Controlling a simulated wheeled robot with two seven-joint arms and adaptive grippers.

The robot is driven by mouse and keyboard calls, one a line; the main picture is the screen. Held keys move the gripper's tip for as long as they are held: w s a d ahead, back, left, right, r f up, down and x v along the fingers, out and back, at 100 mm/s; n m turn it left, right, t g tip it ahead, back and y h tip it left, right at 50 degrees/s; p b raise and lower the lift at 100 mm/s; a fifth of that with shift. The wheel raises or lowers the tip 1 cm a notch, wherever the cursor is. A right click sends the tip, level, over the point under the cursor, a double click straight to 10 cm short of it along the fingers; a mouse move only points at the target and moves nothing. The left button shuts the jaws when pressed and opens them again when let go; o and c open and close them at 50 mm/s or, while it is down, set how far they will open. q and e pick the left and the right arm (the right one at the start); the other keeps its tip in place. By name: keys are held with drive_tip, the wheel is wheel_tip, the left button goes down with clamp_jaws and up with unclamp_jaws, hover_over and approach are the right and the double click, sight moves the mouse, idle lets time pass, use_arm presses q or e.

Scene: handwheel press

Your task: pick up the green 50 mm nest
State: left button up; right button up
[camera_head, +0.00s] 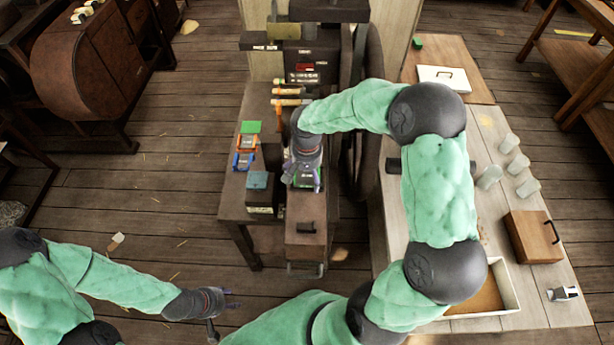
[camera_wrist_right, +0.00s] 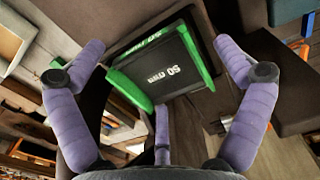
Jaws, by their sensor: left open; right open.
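The green 50 mm nest (camera_wrist_right: 160,62) is a dark block with green side edges and white "50 mm" lettering, upside down in the right wrist view. In the head view the nest (camera_head: 308,179) lies on the press table, partly hidden under my right gripper (camera_head: 304,176). My right gripper (camera_wrist_right: 160,48) is open, with its purple fingers spread on either side of the nest. I cannot tell whether they touch it. My left gripper (camera_head: 222,304) is open and empty, low at the left, away from the table.
An orange nest (camera_head: 247,142) and a blue nest (camera_head: 243,161) sit left of the press, near a dark box (camera_head: 260,181). The dark handwheel (camera_head: 370,110) stands close behind my right arm.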

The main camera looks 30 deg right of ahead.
drive_tip(key=c, duration=1.6)
drive_tip(key=shift+c, duration=0.2)
